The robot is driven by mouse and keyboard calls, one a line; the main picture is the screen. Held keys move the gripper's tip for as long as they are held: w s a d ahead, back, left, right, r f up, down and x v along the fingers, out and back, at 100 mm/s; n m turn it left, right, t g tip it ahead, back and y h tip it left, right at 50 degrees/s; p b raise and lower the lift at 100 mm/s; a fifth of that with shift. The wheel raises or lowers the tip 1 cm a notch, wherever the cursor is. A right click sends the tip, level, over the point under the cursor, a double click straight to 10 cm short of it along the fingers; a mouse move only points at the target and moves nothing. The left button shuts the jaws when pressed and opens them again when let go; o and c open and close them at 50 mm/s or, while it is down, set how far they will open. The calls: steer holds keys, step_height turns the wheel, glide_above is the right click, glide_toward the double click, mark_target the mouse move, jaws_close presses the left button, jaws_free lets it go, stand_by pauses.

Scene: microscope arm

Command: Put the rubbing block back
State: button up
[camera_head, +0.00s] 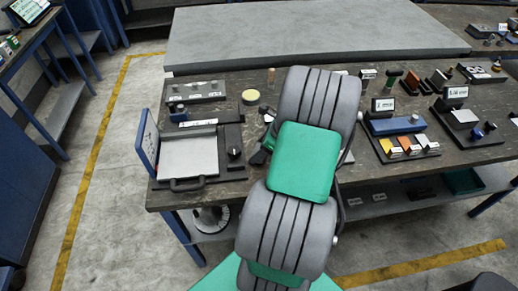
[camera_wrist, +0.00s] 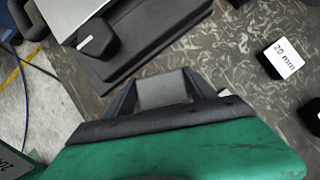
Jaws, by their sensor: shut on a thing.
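My gripper (camera_wrist: 163,88) is shut on a grey block, the rubbing block (camera_wrist: 163,91), which sits between its two dark fingers in the wrist view. The block's lower part is hidden by the gripper body. It is over or close to the dark, mottled bench top; I cannot tell whether it touches. In the head view my gripper (camera_head: 262,152) is mostly hidden behind my green and grey arm, just right of a device with a black knob. The block itself cannot be made out there.
The device with a pale plate (camera_head: 190,156), blue side panel (camera_head: 145,142) and black knob (camera_head: 234,154) stands left of my gripper. A black block marked "20 mm" (camera_wrist: 284,60) lies to the right. Coloured pieces (camera_head: 402,147) and a blue block (camera_head: 396,125) stand farther right. A grey slab (camera_head: 310,35) lies behind.

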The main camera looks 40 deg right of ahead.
steer(key=shift+f, duration=0.1)
steer(key=o, duration=1.5)
steer(key=shift+c, duration=0.2)
